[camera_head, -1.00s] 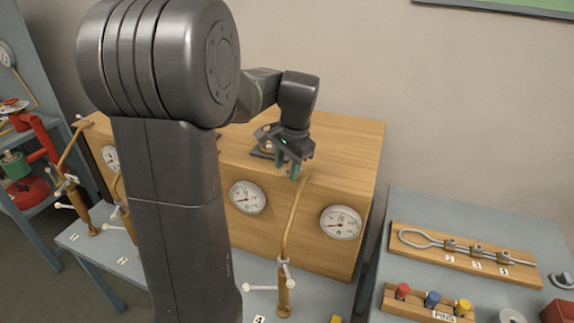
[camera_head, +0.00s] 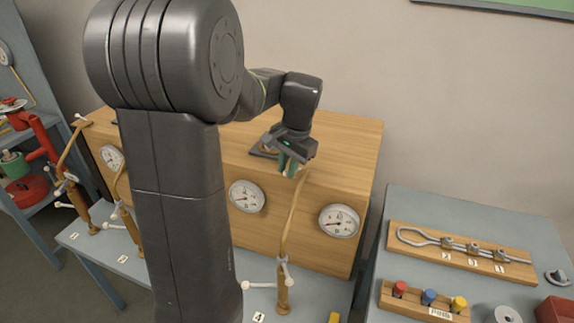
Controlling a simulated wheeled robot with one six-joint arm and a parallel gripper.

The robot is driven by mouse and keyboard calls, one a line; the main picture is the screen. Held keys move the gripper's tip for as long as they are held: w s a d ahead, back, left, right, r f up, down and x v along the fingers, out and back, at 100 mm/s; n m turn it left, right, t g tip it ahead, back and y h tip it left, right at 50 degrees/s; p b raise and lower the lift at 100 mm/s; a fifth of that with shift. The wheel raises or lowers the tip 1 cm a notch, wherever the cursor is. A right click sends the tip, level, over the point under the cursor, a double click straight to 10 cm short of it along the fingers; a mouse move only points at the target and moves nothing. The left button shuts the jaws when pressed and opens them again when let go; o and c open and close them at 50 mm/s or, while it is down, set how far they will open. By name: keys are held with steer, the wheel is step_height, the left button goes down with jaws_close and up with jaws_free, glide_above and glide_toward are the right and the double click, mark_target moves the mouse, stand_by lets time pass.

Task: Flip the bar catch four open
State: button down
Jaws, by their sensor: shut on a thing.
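The number 4 plate (camera_head: 258,317) stands at the bottom centre, beside a brass post with a white-handled valve (camera_head: 283,278). A curved brass tube (camera_head: 291,222) rises from that post to the top front edge of the wooden cabinet. My gripper (camera_head: 290,168) is at the upper end of this tube, with its green fingers pointing down. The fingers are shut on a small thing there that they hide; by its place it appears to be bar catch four. Whether the catch is open or closed cannot be told.
The wooden cabinet (camera_head: 345,155) carries several round gauges, one (camera_head: 339,221) right of tube four. More tubes and valves (camera_head: 72,190) stand at the left, partly behind my arm. A right-hand bench holds a rod board (camera_head: 420,256) and a pin block (camera_head: 388,301).

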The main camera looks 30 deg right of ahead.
steer(key=c, duration=1.3)
jaws_free()
steer(key=shift+c, duration=0.2)
step_height(320, 180, up, 14)
steer(key=s+d, duration=0.1)
steer(key=s, duration=0.1)
steer(key=shift+s+f, duration=0.2)
steer(key=shift+s, duration=0.05)
steer(key=shift+f, duration=0.1)
steer(key=f, duration=0.4)
steer(key=w+f, duration=0.1)
steer(key=f, duration=0.4)
steer(key=w+a+f, duration=0.1)
steer(key=f, duration=0.3)
steer(key=shift+w+f, duration=0.15)
steer(key=shift+w, duration=0.05)
steer(key=shift+w+f, duration=0.15)
steer(key=shift+m, duration=0.3)
